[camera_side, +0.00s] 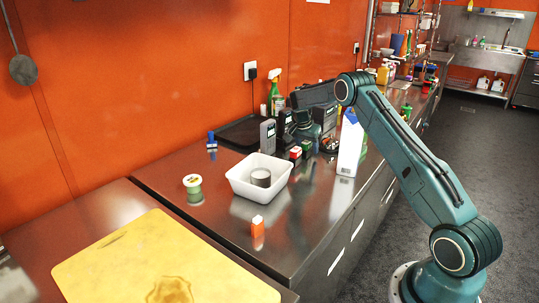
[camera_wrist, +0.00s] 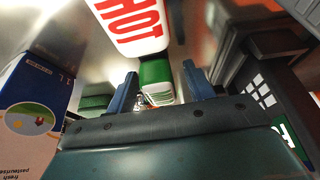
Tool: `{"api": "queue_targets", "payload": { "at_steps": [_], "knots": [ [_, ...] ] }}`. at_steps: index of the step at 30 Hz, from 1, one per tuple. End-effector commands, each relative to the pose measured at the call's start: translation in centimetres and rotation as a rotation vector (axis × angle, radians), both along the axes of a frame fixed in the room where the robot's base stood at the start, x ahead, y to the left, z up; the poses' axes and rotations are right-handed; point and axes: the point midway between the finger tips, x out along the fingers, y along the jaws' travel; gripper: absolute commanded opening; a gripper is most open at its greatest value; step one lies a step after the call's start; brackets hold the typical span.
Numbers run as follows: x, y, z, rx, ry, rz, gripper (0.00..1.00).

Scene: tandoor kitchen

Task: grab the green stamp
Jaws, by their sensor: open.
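The green stamp (camera_side: 306,147) is a small green block with a pale part, on the steel counter beside the red stamp (camera_side: 295,153). In the wrist view the green stamp (camera_wrist: 155,72) shows between and beyond the two blue fingers of my gripper (camera_wrist: 160,85). The fingers are apart, one at each side of it in the picture. I cannot tell whether either touches it. The red-and-white stamp marked "HOT" (camera_wrist: 133,25) stands just past it at the top of the wrist view. My gripper is partly hidden by other things in the side view.
A milk carton (camera_side: 350,150) stands close on the right and also at the wrist view's left (camera_wrist: 32,110). A dark keypad device (camera_wrist: 262,95) is close on the wrist view's right. A white bin (camera_side: 245,190) holds a grey roll. The front counter has some free room.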

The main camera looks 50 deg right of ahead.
Motion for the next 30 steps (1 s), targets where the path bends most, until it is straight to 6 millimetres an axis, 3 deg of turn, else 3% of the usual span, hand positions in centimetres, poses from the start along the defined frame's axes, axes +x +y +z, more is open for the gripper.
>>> {"api": "queue_targets", "payload": {
  "at_steps": [11,14,19,30],
  "knots": [
    [-0.01,0.02,0.01,0.000,0.001,0.000,0.53],
    [-0.01,0.02,0.01,0.000,0.001,0.000,0.39],
    [-0.01,0.03,0.02,0.000,0.001,0.000,0.06],
    [0.01,0.01,0.33,0.000,0.000,0.000,0.04]
  ]
}}
